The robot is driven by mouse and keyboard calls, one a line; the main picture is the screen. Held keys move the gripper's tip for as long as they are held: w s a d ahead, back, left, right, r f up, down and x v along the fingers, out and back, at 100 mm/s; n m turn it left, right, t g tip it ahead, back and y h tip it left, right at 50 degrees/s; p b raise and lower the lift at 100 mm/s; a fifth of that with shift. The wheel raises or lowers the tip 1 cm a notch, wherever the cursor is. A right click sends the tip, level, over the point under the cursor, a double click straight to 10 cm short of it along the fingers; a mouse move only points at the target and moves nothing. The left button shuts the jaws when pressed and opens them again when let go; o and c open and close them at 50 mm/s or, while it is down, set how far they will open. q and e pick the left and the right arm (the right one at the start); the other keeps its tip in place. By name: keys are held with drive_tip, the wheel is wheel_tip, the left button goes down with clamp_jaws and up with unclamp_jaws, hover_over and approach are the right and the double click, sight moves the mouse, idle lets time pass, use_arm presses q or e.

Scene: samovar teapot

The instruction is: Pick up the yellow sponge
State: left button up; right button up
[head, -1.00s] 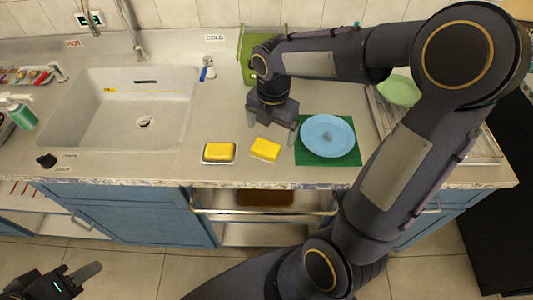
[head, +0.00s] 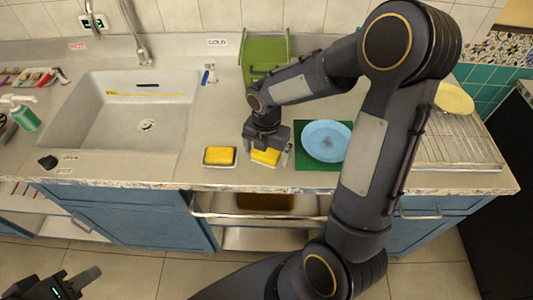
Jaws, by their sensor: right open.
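A yellow sponge (head: 266,157) lies on the counter, partly hidden by my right gripper (head: 267,158). The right gripper points down over it, open, with its fingers at either side of the sponge. Whether the fingers touch the sponge cannot be told. A second yellow sponge (head: 218,155) lies on a small white dish (head: 206,164) just to the left. My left gripper (head: 88,284) is at the bottom left corner, low in front of the cabinets and away from the counter; its jaw state is unclear.
A blue plate (head: 326,141) on a green mat (head: 310,166) is close to the right of the gripper. The sink (head: 135,115) is to the left. A green rack (head: 264,55) stands behind. A wire rack (head: 455,150) with a yellowish plate (head: 453,99) is at the right.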

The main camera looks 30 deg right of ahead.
drive_tip(key=c, duration=1.1)
drive_tip(key=shift+r, duration=0.15)
drive_tip(key=shift+r, duration=0.25)
wheel_tip(320, 180, up, 2)
drive_tip(key=shift+r, duration=0.1)
drive_tip(key=s+a+r, duration=0.6)
drive_tip(key=a, duration=0.1)
drive_tip(key=s+a+r, duration=0.3)
drive_tip(key=r, duration=0.1)
drive_tip(key=shift+a+b, duration=0.35)
drive_tip(key=shift+b, duration=0.05)
